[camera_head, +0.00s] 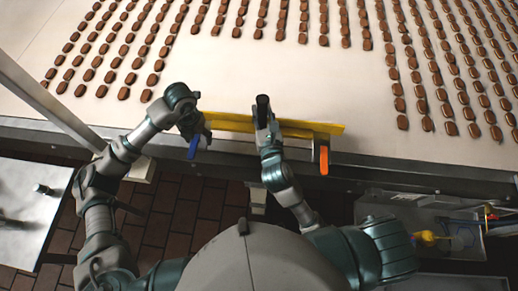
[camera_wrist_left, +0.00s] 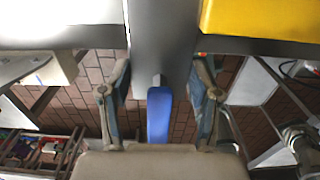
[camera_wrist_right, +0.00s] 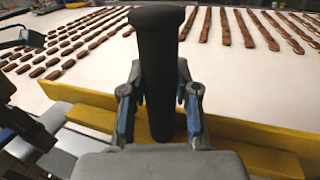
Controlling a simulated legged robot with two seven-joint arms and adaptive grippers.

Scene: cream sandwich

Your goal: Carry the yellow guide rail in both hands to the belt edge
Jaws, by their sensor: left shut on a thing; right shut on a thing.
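The yellow guide rail (camera_head: 313,127) lies along the near edge of the cream conveyor belt (camera_head: 225,70); it also shows in the right wrist view (camera_wrist_right: 243,133) and at the top right of the left wrist view (camera_wrist_left: 262,18). My left gripper (camera_head: 197,132) is at the rail's left end, with a blue lever (camera_wrist_left: 158,115) between its fingers. My right gripper (camera_wrist_right: 160,100) is shut on an upright black handle (camera_wrist_right: 158,45) beside the rail's middle. Whether this handle is joined to the rail is hidden. An orange lever (camera_head: 324,160) hangs below the rail's right end.
A grey metal tray with tools (camera_head: 440,236) is at the lower right. A metal table (camera_head: 25,205) stands at the lower left, over a brick floor (camera_head: 190,205).

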